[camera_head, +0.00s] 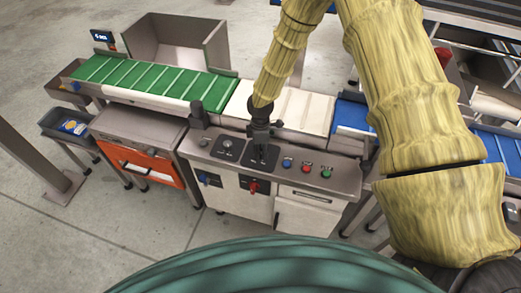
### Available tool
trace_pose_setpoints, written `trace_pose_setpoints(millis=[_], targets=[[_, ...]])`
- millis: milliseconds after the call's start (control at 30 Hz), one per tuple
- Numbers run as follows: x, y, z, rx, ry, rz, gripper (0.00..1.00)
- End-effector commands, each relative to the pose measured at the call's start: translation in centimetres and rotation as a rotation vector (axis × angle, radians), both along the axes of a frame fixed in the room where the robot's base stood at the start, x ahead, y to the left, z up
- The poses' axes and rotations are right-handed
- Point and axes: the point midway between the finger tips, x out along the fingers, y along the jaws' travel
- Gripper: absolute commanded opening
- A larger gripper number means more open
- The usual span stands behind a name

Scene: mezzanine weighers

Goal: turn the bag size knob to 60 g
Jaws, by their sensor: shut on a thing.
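My gripper (261,148) points down over a dark square plate (271,160) on the grey control panel (345,178). It is shut on a small knob at that plate, which the fingers hide almost wholly. I take this as the bag size knob, but its scale and pointer cannot be read. To its left, a round dial (228,143) sits on another dark plate, clear of the gripper.
A blue button (287,162), a red button (306,167) and a green button (326,172) lie right of the gripper. A green conveyor (150,80) and white belt (300,108) run behind.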

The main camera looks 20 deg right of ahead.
Motion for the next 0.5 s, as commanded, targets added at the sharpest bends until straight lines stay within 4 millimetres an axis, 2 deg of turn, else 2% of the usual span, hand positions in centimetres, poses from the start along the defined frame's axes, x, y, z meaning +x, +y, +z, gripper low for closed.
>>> trace_pose_setpoints(millis=[300, 333, 433, 500], targets=[[0.1, 0.03, 0.06, 0.001, -0.002, 0.001, 0.08], [0.11, 0.03, 0.06, 0.001, -0.002, 0.001, 0.35], [0.1, 0.03, 0.05, 0.001, -0.002, 0.001, 0.54], [0.08, 0.03, 0.04, 0.001, -0.001, 0.001, 0.54]])
